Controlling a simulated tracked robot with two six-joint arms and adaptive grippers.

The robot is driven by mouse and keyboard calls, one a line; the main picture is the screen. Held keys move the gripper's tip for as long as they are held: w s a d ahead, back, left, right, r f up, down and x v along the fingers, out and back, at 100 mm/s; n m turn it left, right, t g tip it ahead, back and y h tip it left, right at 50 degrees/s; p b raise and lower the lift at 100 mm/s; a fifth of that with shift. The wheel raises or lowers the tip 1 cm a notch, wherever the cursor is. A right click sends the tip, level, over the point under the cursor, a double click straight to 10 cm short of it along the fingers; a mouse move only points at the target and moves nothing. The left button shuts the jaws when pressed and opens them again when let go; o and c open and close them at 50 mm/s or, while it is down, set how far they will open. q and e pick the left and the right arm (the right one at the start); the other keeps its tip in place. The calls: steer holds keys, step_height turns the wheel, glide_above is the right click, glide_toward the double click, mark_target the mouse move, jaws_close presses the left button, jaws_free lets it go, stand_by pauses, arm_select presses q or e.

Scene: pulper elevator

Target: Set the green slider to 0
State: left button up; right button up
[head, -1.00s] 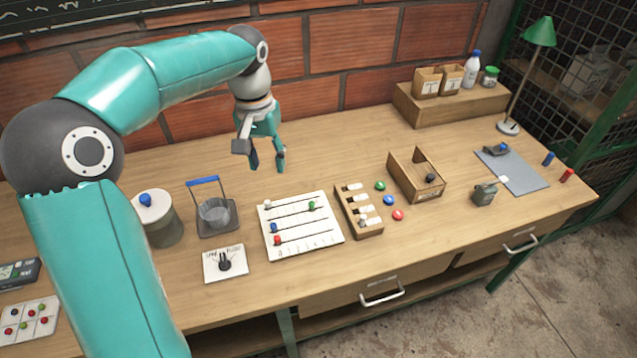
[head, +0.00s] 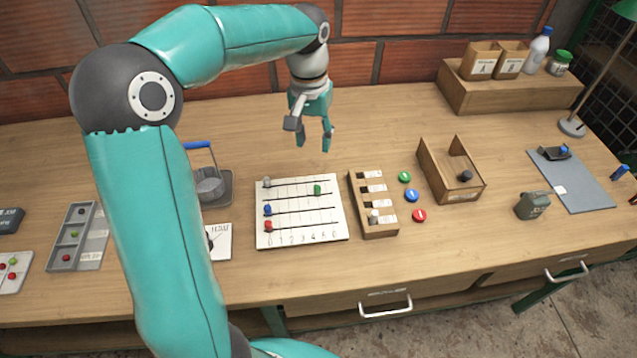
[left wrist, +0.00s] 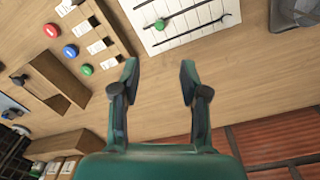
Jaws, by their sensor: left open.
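The green slider (head: 317,189) sits on the second rail from the top of the white slider board (head: 336,236), toward the right end of its rail. Grey, blue and red sliders stand near the left end of their rails. Digits run along the board's lower edge, with 0 at the left. My left gripper (head: 315,146) is open and empty above the table behind the board. In the left wrist view its two fingers (left wrist: 157,85) are apart, and the green slider (left wrist: 160,24) shows beyond them on the board. My right gripper is not in view.
Right of the board stand a wooden block with slots (head: 377,234) and green, blue and red buttons (head: 412,196). An open wooden box (head: 431,176) is farther right. The table behind the board is clear.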

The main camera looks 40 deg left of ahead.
mark_target(317, 187)
arm_select(q)
steer(key=f, duration=1.4)
steer(key=shift+w+d+f, duration=0.15)
steer(key=shift+d+f, duration=0.2)
steer(key=shift+f, duration=0.05)
jaws_close()
